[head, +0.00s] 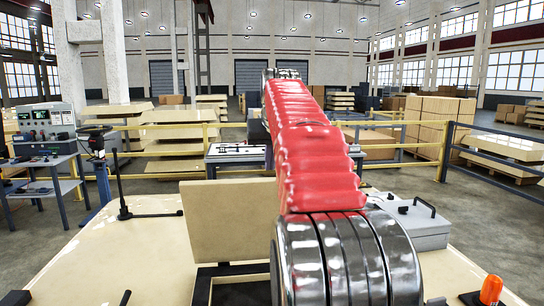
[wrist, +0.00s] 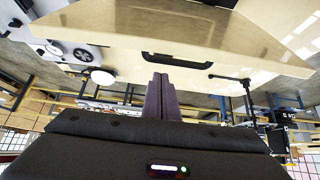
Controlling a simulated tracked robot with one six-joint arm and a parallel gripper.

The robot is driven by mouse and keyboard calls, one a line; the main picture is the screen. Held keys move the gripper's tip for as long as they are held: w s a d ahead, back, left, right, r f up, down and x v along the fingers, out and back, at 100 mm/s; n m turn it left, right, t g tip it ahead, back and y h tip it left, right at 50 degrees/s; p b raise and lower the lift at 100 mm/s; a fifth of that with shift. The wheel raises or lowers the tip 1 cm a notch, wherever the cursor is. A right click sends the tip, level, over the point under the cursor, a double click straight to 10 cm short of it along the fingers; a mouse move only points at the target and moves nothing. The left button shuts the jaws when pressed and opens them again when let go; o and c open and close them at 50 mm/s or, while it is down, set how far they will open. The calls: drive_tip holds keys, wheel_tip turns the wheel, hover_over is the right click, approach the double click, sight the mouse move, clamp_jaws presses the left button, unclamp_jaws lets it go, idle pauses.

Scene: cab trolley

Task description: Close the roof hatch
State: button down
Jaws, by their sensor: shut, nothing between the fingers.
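In the head view the roof hatch lid (head: 225,222) is a cream panel standing raised, close to upright. The dark-framed opening (head: 205,285) is in front of its foot, partly hidden by my red arm. My gripper is hidden in the head view. In the wrist view, which looks turned over, my gripper (wrist: 161,80) is shut and empty, with its dark fingers together.
A black lever (head: 123,190) stands left of the lid; it also shows in the wrist view (wrist: 247,92). A grey box with a handle (head: 418,226) is on the right. An orange beacon (head: 490,290) is at the near right. Yellow rails (head: 215,128) stand beyond the roof.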

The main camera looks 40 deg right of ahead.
drive_tip(key=shift+s+a+f, duration=0.25)
drive_tip(key=shift+s+a, duration=0.15)
drive_tip(key=shift+s, duration=0.2)
drive_tip(key=shift+s+a+f, duration=0.25)
drive_tip(key=shift+s+a, duration=0.15)
drive_tip(key=shift+s, duration=0.2)
